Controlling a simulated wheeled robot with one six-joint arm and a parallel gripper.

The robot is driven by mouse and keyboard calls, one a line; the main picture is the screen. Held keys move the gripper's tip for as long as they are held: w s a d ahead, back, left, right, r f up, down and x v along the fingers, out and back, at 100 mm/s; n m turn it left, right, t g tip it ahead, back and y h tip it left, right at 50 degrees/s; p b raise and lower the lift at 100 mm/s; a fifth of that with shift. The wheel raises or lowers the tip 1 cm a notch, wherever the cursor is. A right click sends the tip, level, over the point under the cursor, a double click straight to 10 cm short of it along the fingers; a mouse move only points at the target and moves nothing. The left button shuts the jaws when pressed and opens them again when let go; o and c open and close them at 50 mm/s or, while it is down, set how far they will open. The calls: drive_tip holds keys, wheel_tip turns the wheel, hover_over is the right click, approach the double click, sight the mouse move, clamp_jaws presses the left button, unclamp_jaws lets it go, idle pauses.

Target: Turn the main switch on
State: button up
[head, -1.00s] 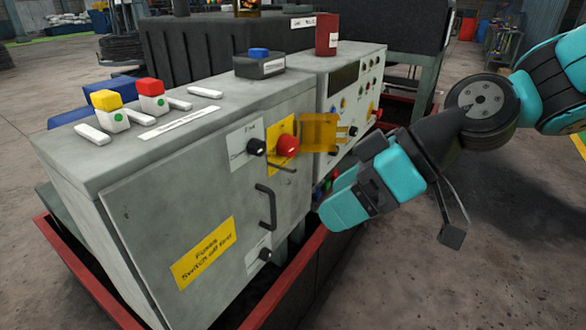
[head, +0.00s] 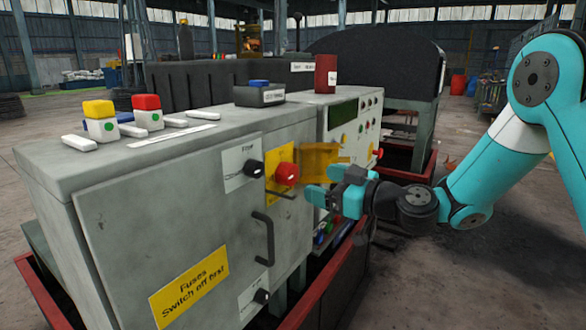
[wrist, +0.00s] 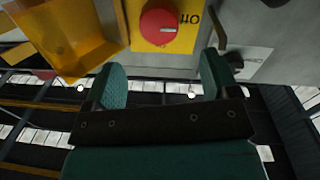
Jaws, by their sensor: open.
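The main switch is a red knob (head: 287,174) on a yellow plate (head: 272,183), on the front of the grey cabinet. A translucent yellow cover (head: 318,160) stands swung out to its right. The knob also shows at the top of the wrist view (wrist: 159,24), with the cover (wrist: 65,40) to its left. My gripper (head: 323,184) is open and empty, with teal fingers. It is in front of the knob and apart from it. In the wrist view the knob lies beyond and roughly between my fingertips (wrist: 162,68). Lettering on the plate is only partly readable.
A black knob (head: 253,168) sits left of the switch, and a door handle (head: 265,238) below it. A second panel (head: 345,130) with buttons stands to the right. A red-edged tray (head: 310,290) runs along the cabinet's foot. The floor at right is open.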

sight(293, 174)
drive_tip(key=p+x, duration=0.2)
drive_tip(key=x, duration=0.6)
drive_tip(key=shift+w+a, duration=0.1)
drive_tip(key=shift+a, duration=0.05)
drive_tip(key=shift+c, duration=0.5)
drive_tip(key=c, duration=0.8)
